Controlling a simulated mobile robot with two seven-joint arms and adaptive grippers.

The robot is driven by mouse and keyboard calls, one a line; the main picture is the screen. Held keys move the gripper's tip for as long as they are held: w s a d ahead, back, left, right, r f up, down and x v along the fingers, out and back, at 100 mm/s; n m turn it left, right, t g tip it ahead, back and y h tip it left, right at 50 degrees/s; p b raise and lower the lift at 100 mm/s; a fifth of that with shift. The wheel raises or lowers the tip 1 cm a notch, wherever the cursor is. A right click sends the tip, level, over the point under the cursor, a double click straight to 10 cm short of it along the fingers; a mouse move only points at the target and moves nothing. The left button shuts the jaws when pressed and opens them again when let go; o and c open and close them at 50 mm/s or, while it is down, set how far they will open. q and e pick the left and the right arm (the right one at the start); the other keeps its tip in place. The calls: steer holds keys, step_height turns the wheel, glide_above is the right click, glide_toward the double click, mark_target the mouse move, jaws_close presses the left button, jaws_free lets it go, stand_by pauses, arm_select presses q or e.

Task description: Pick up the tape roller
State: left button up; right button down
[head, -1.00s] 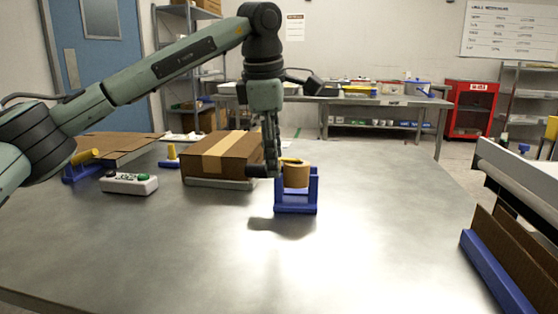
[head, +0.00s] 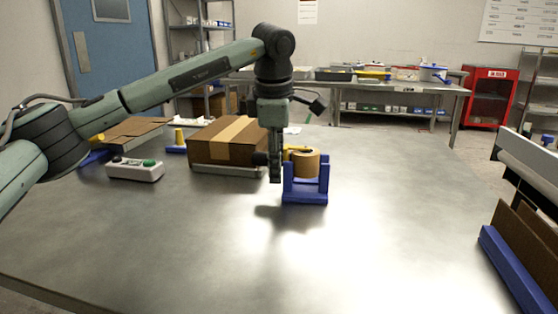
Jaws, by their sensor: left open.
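The tape roller, a blue frame (head: 305,195) with a tan roll of tape (head: 306,163) between its uprights, stands on the metal table in the middle of the head view. A bit of yellow shows behind the roll, partly hidden by my gripper. My left gripper (head: 275,178) is open and points down, just left of the blue frame in the picture. Its fingers overlap one another from this angle, and I see nothing held in them. I cannot tell whether it touches the frame. My right gripper is not in view.
A taped cardboard box (head: 212,146) sits close behind and left of my gripper. A white button box (head: 135,170) and a small yellow-and-blue object (head: 179,140) stand farther left. The near table (head: 200,245) is clear. Blue-edged equipment (head: 513,265) is at right.

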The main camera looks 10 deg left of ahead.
arm_select(q)
steer(key=shift+r, duration=0.1)
jaws_close()
stand_by(0.3)
